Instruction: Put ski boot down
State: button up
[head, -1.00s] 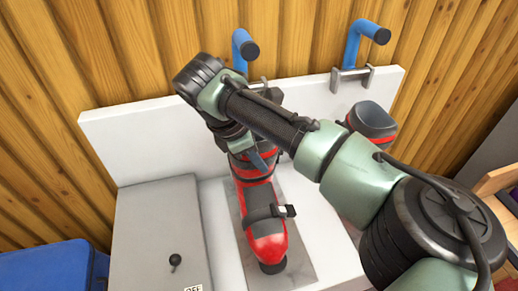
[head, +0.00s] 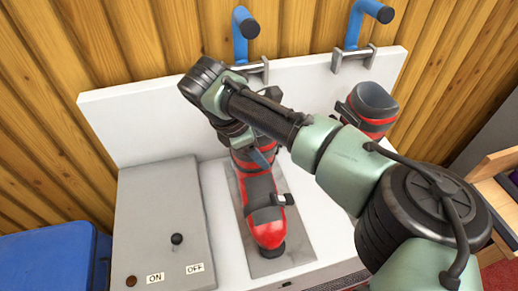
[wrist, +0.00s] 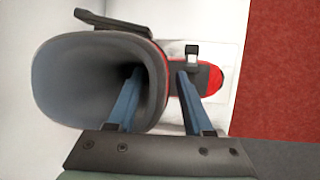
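The ski boot (head: 266,222), red with black and grey parts, stands upright on a grey mat (head: 244,246) on the white bench, toe toward the front. In the wrist view its grey open cuff (wrist: 85,85) fills the left. My gripper (head: 255,150) is at the top of this boot, its cuff partly hidden by my arm in the head view. In the wrist view the gripper's blue fingers (wrist: 160,73) are wide apart, one inside the cuff and one outside in front. Gaps show between the fingers and the cuff wall.
A second boot (head: 372,108) stands at the back right, partly behind my arm. Two blue-handled pipes (head: 242,32) (head: 357,25) rise at the bench's back panel. A grey control box (head: 160,220) with ON and OFF labels is left of the boot, a blue bin (head: 48,258) beyond.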

jog(key=shift+r, duration=0.15)
jog(key=v, duration=1.2)
jog(key=shift+p, duration=0.3)
